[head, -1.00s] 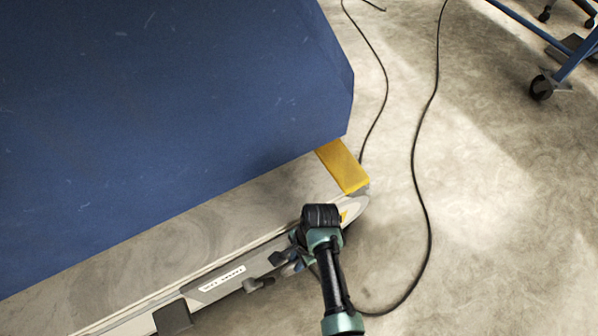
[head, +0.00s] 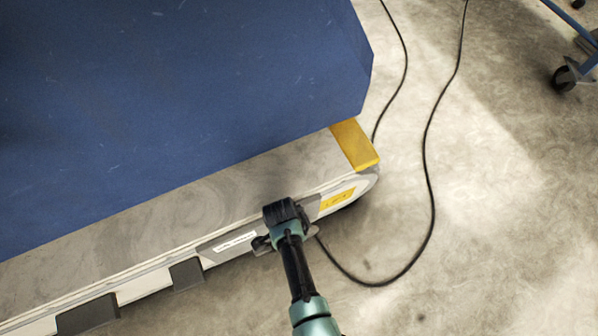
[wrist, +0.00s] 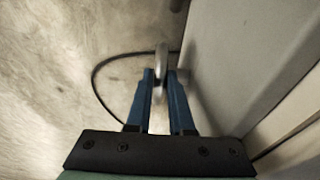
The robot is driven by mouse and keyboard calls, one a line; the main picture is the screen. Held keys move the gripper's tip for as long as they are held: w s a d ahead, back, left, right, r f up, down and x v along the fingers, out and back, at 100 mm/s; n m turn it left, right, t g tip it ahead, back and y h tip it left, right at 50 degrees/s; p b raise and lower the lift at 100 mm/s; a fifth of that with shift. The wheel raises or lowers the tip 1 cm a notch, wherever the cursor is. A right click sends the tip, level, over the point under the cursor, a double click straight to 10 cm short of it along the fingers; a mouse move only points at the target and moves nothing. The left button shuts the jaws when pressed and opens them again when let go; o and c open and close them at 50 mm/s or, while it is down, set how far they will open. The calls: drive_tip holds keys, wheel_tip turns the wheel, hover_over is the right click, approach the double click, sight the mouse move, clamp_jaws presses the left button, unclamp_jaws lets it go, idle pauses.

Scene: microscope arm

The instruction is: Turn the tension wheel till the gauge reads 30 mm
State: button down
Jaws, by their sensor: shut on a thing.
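The tension wheel (wrist: 161,58) shows in the wrist view as a pale grey rim seen nearly edge-on. My gripper (wrist: 160,78) has its two blue fingers on either side of this rim and is shut on it. In the head view my dark and green wrist (head: 285,215) is at the side of the long pale machine frame (head: 150,262) and hides most of the wheel and my fingers. I cannot make out the gauge or any reading. A white label (head: 235,241) on the frame is too small to read.
A large blue panel (head: 180,100) stands over the frame at upper left. A yellow block (head: 355,145) and a yellow label (head: 337,199) are at the frame's right end. A black cable (head: 428,170) loops over the floor. Open floor (head: 500,250) lies to the right.

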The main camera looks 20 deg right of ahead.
drive_tip(key=c, duration=0.8)
unclamp_jaws()
wheel_tip(320, 180, up, 13)
drive_tip(key=a+p, duration=0.2)
drive_tip(key=p, duration=0.6)
drive_tip(key=shift+f, duration=0.15)
